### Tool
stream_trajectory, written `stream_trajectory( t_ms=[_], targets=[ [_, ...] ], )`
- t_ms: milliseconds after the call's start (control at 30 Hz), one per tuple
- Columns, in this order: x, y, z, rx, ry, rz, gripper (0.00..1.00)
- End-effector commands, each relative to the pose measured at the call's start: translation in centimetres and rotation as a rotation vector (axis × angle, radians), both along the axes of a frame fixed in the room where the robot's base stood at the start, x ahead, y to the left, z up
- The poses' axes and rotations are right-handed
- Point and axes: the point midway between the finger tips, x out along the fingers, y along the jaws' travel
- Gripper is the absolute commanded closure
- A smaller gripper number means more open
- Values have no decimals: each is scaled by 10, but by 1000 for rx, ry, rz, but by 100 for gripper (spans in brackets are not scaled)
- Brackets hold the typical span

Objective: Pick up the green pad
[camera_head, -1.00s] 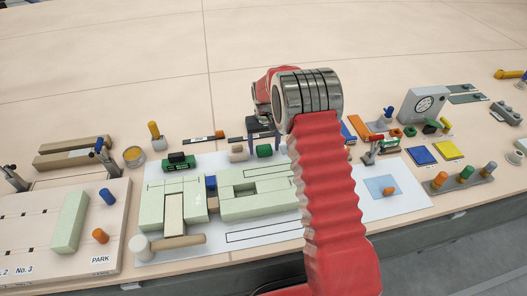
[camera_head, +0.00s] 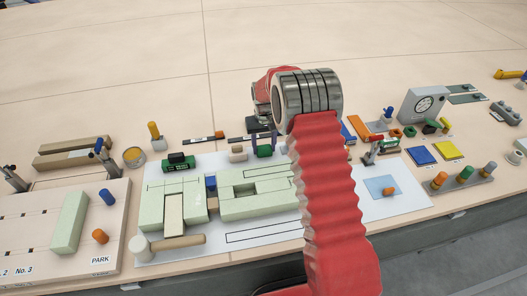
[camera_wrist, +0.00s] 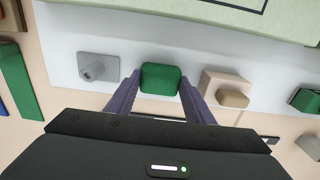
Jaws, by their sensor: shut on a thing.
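The green pad (camera_head: 264,151) is a small dark green block at the back edge of the white sheet, behind the pale green panel. In the wrist view the green pad (camera_wrist: 160,79) sits between the two purple-grey fingers of my gripper (camera_wrist: 159,88). The fingers are shut on its sides. In the head view my gripper (camera_head: 263,141) reaches down onto the pad from above, partly hidden by my arm. The pad looks to be still at its place on the sheet; I cannot tell whether it touches it.
A beige block (camera_wrist: 226,87) stands close on one side of the pad, and a grey block with a peg (camera_wrist: 97,68) on the other. The pale green panel (camera_head: 262,205) lies in front. A dark green block (camera_head: 178,162) stands left.

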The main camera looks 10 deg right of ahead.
Motion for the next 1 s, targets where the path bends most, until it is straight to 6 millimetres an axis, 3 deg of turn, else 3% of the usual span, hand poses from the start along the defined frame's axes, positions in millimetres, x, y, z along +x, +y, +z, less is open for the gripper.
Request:
stream_trajectory(
  t_ms=[367, 800, 1000],
  targets=[
    [1, 0, 14, 0, -2, 1, 74],
    [1, 1, 86, 0, -2, 1, 74],
    [0, 1, 100, 0, -1, 1, 74]
  ],
)
